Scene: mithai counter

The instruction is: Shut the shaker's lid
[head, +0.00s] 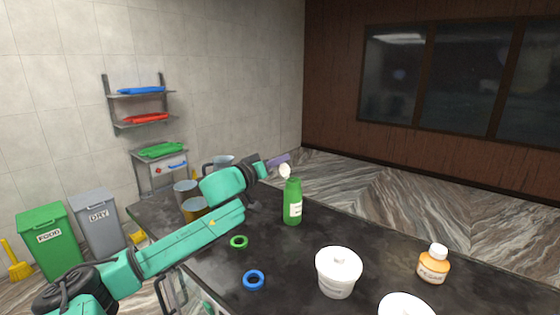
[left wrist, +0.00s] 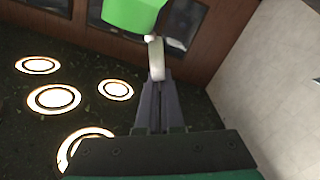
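The shaker (head: 292,208) is a green bottle with a white label, upright on the dark counter. Its white lid (head: 285,171) stands tilted up at the bottle's top, open. My left gripper (head: 284,160) is just behind and above the lid, its purple fingers level. In the left wrist view the fingers (left wrist: 160,100) are together, with the white lid (left wrist: 156,58) edge-on at their tips. They touch or nearly touch it; I cannot tell which. The green shaker (left wrist: 133,14) shows at the top there. My right gripper is not in view.
A green ring (head: 239,242) and a blue ring (head: 253,280) lie on the counter. Metal containers (head: 185,192) stand behind my left arm.

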